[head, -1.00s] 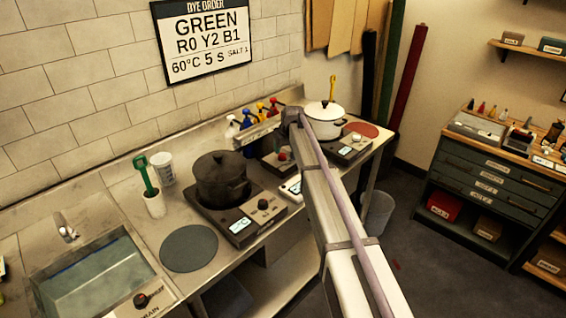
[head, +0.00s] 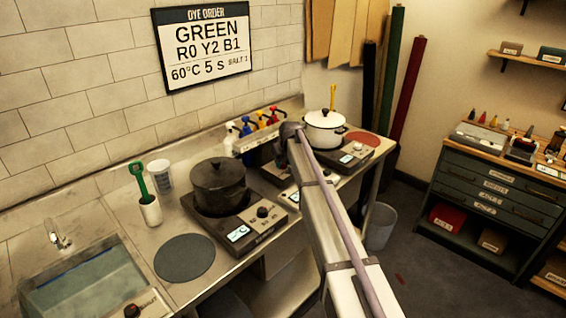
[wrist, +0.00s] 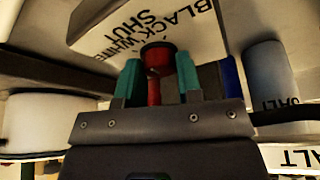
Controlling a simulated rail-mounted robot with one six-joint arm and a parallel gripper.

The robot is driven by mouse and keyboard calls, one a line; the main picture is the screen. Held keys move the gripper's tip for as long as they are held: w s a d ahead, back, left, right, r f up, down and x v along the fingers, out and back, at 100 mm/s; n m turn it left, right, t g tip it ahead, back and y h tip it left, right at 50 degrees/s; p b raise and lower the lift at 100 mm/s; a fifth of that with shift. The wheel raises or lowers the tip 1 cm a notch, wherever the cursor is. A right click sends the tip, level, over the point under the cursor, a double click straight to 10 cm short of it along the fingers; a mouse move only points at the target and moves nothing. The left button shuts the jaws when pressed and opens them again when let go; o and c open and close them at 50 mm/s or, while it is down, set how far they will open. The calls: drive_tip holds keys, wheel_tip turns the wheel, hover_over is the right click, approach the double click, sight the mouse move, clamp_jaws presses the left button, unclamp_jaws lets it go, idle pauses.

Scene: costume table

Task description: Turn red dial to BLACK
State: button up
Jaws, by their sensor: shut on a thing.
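The red dial (wrist: 158,58) is in the wrist view, on a pale panel (wrist: 115,30) lettered BLACK, WHITE and SHUT. The lettering appears tilted and partly cut off, so I cannot tell which word the dial points to. My gripper (wrist: 158,78) has its teal fingers on either side of the dial's red grip and is shut on it. In the head view my arm hides the dial and the fingers.
A white pot (head: 325,130) stands on a burner right of my wrist, and a dark pot (head: 218,185) on a burner to the left. Coloured bottles stand behind. A cylinder lettered SALT (wrist: 266,75) is close to my gripper in the wrist view.

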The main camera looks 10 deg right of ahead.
drive_tip(key=shift+m, duration=0.3)
drive_tip(key=m+h, duration=0.1)
drive_tip(key=m, duration=0.3)
drive_tip(key=shift+a+h, duration=0.15)
drive_tip(key=shift+h, duration=0.25)
drive_tip(key=shift+a+m+h, duration=0.1)
drive_tip(key=shift+m+h, duration=0.6)
drive_tip(key=shift+m, duration=1.4)
drive_tip(key=o, duration=0.9)
drive_tip(key=shift+o, duration=0.2)
drive_tip(key=p+v, duration=1)
drive_tip(key=shift+r, duration=0.4)
drive_tip(key=shift+a, duration=0.1)
